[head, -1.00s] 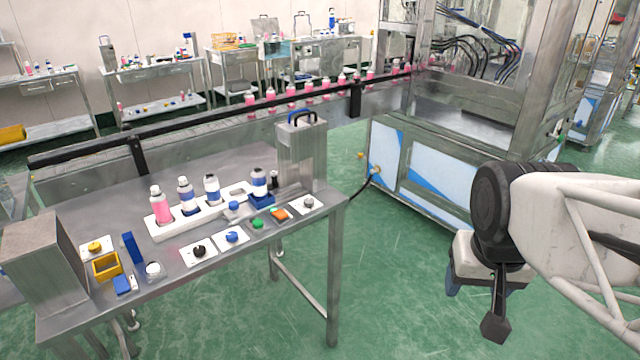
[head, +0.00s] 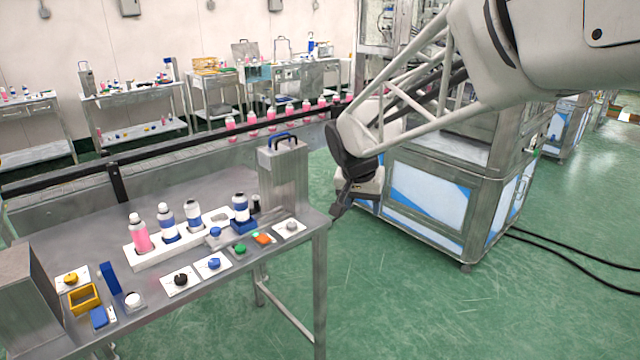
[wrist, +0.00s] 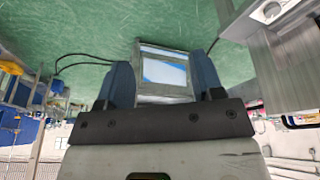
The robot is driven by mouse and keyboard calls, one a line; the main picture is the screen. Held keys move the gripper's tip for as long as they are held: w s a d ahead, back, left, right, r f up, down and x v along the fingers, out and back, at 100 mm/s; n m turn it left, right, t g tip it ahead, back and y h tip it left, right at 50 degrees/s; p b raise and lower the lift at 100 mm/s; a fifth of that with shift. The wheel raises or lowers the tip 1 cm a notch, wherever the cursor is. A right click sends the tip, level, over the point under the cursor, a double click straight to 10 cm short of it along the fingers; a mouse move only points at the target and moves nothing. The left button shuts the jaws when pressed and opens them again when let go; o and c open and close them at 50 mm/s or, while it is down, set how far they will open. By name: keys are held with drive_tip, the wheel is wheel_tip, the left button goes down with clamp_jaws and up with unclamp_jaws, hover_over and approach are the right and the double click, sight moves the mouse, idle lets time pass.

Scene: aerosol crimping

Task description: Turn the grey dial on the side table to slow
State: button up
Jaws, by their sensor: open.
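The grey dial (head: 291,225) sits on a white plate at the right end of the row of controls, near the front right corner of the side table (head: 205,290). It also shows at the upper right of the wrist view, as a round grey knob (wrist: 271,11) on a pale plate. Which mark it points to is too small to read. My gripper (head: 356,204) hangs to the right of the table's right edge, apart from the dial. In the wrist view my gripper (wrist: 162,82) has its two blue fingers apart with nothing held between them.
A tall steel box (head: 283,178) stands behind the dial. An orange switch (head: 264,239), green button (head: 239,249) and blue dial (head: 214,264) sit to its left. A white rack (head: 150,260) holds bottles. A machine cabinet (head: 430,205) stands behind my arm; open green floor lies right.

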drive_tip(key=w+a+f+m, duration=0.1)
drive_tip(key=w+a+f, duration=0.5)
drive_tip(key=w+a, duration=0.4)
drive_tip(key=m+t, duration=0.1)
approach(292, 223)
drive_tip(key=shift+a+f+h, duration=0.2)
drive_tip(key=shift+f+h, duration=0.1)
drive_tip(key=shift+f, duration=0.15)
drive_tip(key=shift+x, duration=3.9)
drive_tip(key=shift+c, duration=0.2)
drive_tip(key=c, duration=0.9)
